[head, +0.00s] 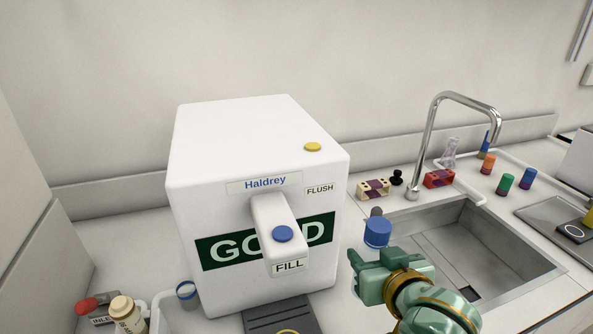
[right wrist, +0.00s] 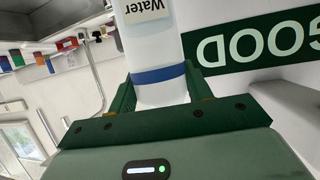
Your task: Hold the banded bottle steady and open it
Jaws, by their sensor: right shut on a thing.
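The banded bottle (right wrist: 158,60) is white, with a blue band and a label reading "Water". It sits between the fingers of my right gripper (right wrist: 160,92), which is shut on it near the band; the right wrist view is upside down. In the head view my right gripper (head: 382,262) is in front of the sink's left edge, right of the white machine. A blue cap (head: 378,232) shows just above the fingers; the bottle's body is hidden there by the gripper. My left gripper is not in view.
The white Haldrey machine (head: 225,150), with a FILL spout (head: 272,225), stands close on the left. The sink (head: 470,245) and its tap (head: 432,130) are on the right. A cream bottle (head: 124,308) and a blue-rimmed container (head: 187,292) stand at lower left.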

